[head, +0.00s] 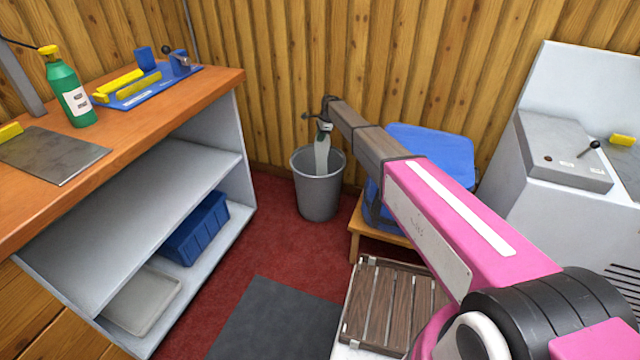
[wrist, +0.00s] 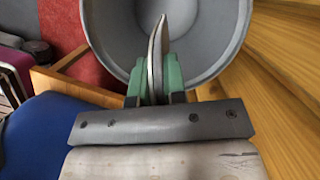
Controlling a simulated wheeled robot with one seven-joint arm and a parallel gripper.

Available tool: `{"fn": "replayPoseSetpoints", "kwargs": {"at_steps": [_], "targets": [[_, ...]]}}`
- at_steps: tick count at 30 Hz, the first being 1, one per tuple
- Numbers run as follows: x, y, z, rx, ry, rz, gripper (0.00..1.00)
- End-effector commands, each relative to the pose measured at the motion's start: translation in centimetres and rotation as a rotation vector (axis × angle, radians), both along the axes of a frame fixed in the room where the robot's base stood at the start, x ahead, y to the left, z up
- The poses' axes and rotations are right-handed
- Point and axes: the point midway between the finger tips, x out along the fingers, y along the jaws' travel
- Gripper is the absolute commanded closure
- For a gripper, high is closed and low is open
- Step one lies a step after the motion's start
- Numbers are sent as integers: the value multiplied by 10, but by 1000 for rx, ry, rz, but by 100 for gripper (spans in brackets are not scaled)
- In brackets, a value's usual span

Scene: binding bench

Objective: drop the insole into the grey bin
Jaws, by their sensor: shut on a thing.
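The insole (head: 321,157) is a pale, thin, long piece hanging down from my gripper (head: 325,128) in the head view. My gripper is shut on its upper end. The grey bin (head: 318,200) stands on the red floor against the wooden wall, and the insole hangs at its mouth. In the wrist view my gripper (wrist: 155,86) has green fingers shut on the insole (wrist: 156,50), seen edge-on, with the round opening of the grey bin (wrist: 105,40) beyond it. I cannot tell how far inside the rim the insole's lower end reaches.
A wooden stool (head: 384,236) with a blue container (head: 432,145) stands right of the bin. An orange-topped bench (head: 140,130) with shelves is at the left, holding a green bottle (head: 72,92). A grey machine (head: 560,160) is at the right. Red floor left of the bin is clear.

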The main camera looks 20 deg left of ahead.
Motion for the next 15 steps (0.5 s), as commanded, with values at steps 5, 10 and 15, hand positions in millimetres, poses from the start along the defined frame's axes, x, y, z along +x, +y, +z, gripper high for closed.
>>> {"fn": "replayPoseSetpoints", "kwargs": {"at_steps": [5,10,15], "targets": [[0,0,-3,0,-1,0,100],[0,0,-3,0,-1,0,75],[0,0,-3,0,-1,0,58]]}}
